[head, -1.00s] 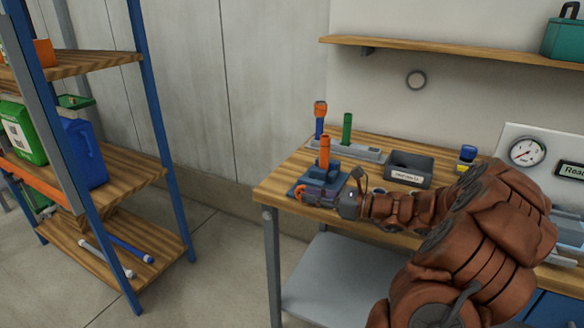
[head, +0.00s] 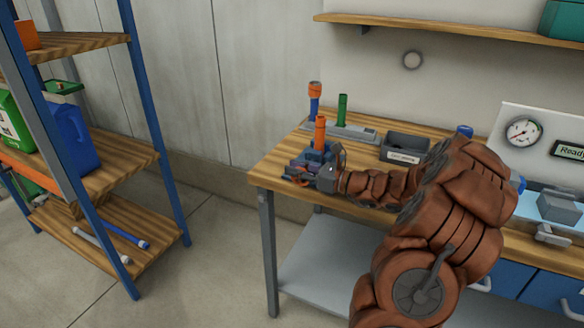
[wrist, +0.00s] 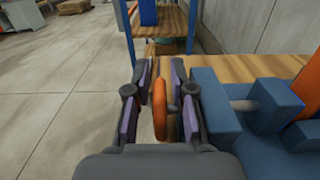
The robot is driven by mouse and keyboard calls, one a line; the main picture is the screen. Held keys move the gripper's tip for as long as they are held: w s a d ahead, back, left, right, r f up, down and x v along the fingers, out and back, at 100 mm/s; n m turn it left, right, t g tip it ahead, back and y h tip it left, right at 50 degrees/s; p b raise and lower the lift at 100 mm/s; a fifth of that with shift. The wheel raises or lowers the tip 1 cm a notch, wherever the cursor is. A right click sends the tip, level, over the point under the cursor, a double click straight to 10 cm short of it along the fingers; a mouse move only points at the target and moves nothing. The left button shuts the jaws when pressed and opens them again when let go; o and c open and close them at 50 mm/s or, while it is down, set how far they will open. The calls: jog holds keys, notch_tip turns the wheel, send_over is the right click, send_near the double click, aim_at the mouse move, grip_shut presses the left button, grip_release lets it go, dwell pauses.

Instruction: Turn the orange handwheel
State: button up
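The orange handwheel (wrist: 160,108) shows edge-on in the wrist view, between the two fingers of my gripper (wrist: 160,72). Gaps show between its rim and the purple finger pads on both sides, so my gripper is open around it. To the right is the blue valve body (wrist: 220,98) with a grey stem and an orange upright part (wrist: 301,135). In the head view my gripper (head: 302,173) is at the table's left end beside the blue body. The orange upright (head: 320,132) rises above it. The wheel is mostly hidden there by my gripper.
A grey rack (head: 345,131) holds a green tube and a blue tube with an orange top. A grey bin (head: 405,147) stands to its right. A gauge panel (head: 523,132) is further right. A blue-post shelf (head: 150,125) stands left, with bare floor between.

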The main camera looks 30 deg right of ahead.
jog(key=shift+w+a, duration=0.35)
jog(key=shift+w, duration=0.15)
grip_shut()
jog(key=shift+r+p, duration=0.2)
jog(key=shift+p, duration=0.65)
jog(key=shift+w+a+g+h+p, duration=0.15)
jog(key=shift+g+h+p, duration=0.25)
jog(key=shift+g+p, duration=0.45)
jog(key=g+h+p, duration=0.1)
jog(key=p, duration=0.2)
jog(key=f+g+p, duration=0.1)
jog(key=p, duration=0.3)
jog(key=shift+w+a+g+h, duration=0.1)
jog(key=shift+w+g+h, duration=0.15)
jog(key=shift+h, duration=0.15)
jog(key=shift+f+g+h+p, duration=0.3)
jog(key=shift+f+g+p, duration=0.2)
jog(key=shift+p, duration=0.5)
